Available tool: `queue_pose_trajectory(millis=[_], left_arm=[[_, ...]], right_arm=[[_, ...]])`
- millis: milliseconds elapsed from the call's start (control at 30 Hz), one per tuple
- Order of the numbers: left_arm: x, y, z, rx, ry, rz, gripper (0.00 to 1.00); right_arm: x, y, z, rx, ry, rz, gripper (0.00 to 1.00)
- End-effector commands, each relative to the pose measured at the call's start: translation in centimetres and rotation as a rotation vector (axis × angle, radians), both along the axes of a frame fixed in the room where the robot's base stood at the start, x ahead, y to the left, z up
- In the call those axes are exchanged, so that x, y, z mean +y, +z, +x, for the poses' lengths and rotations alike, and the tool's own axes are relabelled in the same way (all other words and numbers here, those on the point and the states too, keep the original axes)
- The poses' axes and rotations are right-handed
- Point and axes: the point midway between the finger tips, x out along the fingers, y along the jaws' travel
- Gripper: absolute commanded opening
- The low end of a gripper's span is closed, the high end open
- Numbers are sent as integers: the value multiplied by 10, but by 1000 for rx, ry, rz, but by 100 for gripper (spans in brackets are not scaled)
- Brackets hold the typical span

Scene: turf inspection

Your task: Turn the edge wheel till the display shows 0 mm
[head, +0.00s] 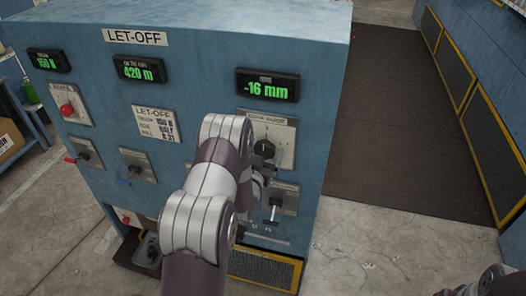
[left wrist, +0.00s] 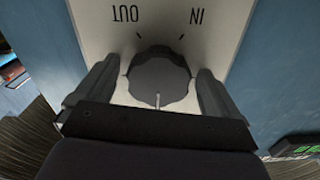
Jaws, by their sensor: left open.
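The edge wheel is a dark, scalloped knob (head: 264,148) on a pale plate on the blue LET-OFF cabinet. The display above it (head: 267,85) reads -16 mm in green. In the left wrist view the wheel (left wrist: 159,78) faces me, with upside-down OUT and IN marks on the plate (left wrist: 160,22) and a light line at its lower rim. My left gripper (left wrist: 155,80) is open, with one finger on each side of the wheel and small gaps visible. In the head view my left arm hides most of this gripper.
Two other displays read 150 N (head: 48,61) and 420 m (head: 139,69). A red button (head: 67,110), a red-handled switch (head: 82,153) and a blue-handled switch (head: 137,167) sit left. A T-handled control (head: 276,206) sits just below the wheel. Dark matting (head: 390,110) lies right of the cabinet.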

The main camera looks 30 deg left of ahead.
Motion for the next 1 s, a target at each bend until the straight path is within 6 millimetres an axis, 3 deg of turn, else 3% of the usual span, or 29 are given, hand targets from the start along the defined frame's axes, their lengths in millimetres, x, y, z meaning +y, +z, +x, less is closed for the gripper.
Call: queue_pose_trajectory(millis=[67, 133, 233, 267, 667, 1000], left_arm=[[0, 0, 0, 0, 0, 0, 96], [0, 0, 0, 0, 0, 0, 80], [0, 0, 0, 0, -1, 0, 47], [0, 0, 0, 1, -1, 0, 44], [0, -4, -1, 11, 0, 30, 44], [0, -8, -2, 65, -1, 244, 44]], right_arm=[[0, 0, 0, 0, 0, 0, 0], [0, 0, 0, 0, 0, 0, 0], [0, 0, 0, 0, 0, 0, 0], [0, 0, 0, 0, 0, 0, 0], [0, -6, 0, 0, 0, 0, 0], [0, -34, 0, 0, 0, 0, 0]])
